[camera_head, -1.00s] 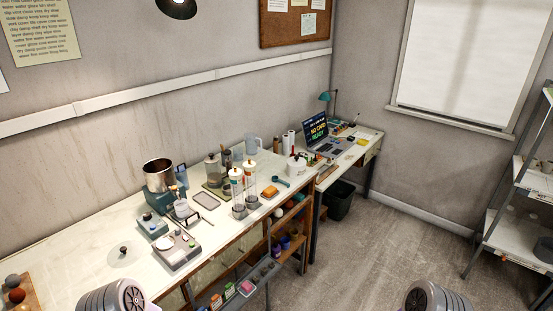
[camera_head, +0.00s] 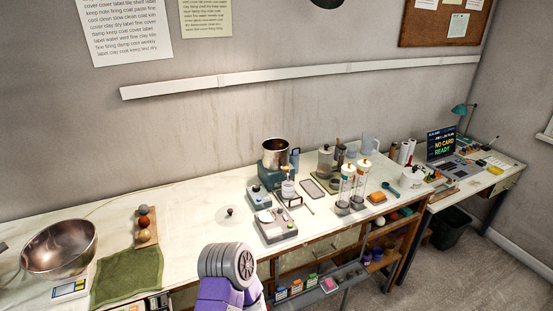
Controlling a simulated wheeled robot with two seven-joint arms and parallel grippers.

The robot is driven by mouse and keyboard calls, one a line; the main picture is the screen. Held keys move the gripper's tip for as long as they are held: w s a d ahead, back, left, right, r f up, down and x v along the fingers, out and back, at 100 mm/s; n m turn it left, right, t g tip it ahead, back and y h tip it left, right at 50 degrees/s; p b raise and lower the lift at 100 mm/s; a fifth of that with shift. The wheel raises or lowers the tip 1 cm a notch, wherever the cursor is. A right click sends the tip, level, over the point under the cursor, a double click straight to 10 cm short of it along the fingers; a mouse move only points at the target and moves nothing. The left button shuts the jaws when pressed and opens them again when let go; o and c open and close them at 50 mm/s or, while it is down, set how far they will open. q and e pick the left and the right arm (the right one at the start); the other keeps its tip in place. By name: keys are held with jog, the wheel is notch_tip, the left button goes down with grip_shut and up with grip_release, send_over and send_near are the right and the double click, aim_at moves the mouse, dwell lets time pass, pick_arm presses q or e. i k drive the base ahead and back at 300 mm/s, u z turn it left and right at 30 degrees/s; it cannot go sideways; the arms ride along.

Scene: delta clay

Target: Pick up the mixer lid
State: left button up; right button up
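A flat, pale, see-through disc with a small dark knob, which looks like the mixer lid (camera_head: 229,215), lies on the white worktop, left of the mixer. The mixer (camera_head: 275,178) has a teal base and an open steel bowl (camera_head: 276,153) on top. Part of my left arm shows at the bottom, in front of the lid and nearer to me. Neither of my grippers is in view.
A scale-like grey device (camera_head: 276,226) stands just right of the lid. A wooden rack of balls (camera_head: 146,238), a green cloth (camera_head: 126,276) and a large metal bowl (camera_head: 59,247) are to the left. The worktop (camera_head: 192,215) around the lid is clear.

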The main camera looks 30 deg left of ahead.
aim_at(232, 215)
jog(key=z, duration=0.1)
jog(key=i, duration=1.5)
jog(key=u, duration=1.95)
